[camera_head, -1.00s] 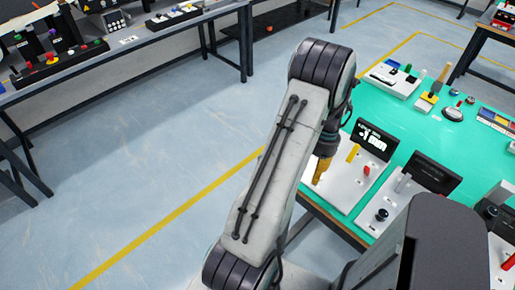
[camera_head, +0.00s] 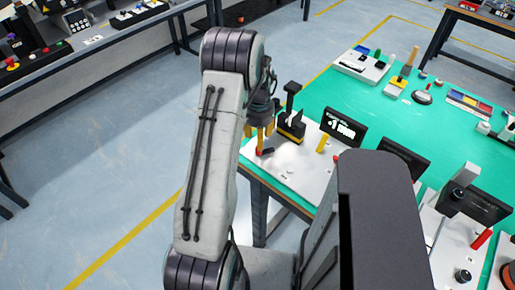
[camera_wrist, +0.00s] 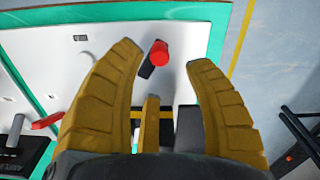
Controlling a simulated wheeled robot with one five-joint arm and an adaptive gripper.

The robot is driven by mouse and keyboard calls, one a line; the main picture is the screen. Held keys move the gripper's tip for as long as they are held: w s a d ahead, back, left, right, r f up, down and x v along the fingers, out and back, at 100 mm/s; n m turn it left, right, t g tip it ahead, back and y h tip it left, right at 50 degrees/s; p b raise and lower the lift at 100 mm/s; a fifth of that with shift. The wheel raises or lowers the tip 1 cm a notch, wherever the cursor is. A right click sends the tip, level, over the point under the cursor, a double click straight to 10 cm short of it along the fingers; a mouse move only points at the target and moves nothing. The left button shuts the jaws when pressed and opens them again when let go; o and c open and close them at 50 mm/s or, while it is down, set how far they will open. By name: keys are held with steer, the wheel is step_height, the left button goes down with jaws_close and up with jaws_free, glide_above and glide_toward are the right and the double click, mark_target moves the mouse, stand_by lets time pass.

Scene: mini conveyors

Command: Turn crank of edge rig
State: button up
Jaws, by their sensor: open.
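The crank's red knob (camera_head: 258,153) and short black arm (camera_head: 267,150) are on a white rig plate (camera_head: 300,170) at the near-left table edge. In the wrist view the red knob (camera_wrist: 160,52) stands between my fingertips, with the black arm (camera_wrist: 146,71) beside it. My gripper (camera_wrist: 165,57) is open, its yellow fingers spread to either side of the knob with gaps. In the head view my gripper (camera_head: 259,138) hangs just above the knob, partly behind my arm. I cannot tell how far above the knob the fingertips are.
A black lever device (camera_head: 291,115) on a yellow-edged base stands close to my gripper. A display (camera_head: 343,127) reading about -1 mm and a yellow handle (camera_head: 322,143) are to the right. More rigs fill the green table (camera_head: 365,115). The floor on the left is clear.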

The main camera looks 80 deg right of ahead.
steer(key=shift+f+p, duration=0.45)
steer(key=shift+f, duration=2.6)
steer(key=shift+c, duration=0.3)
jaws_close()
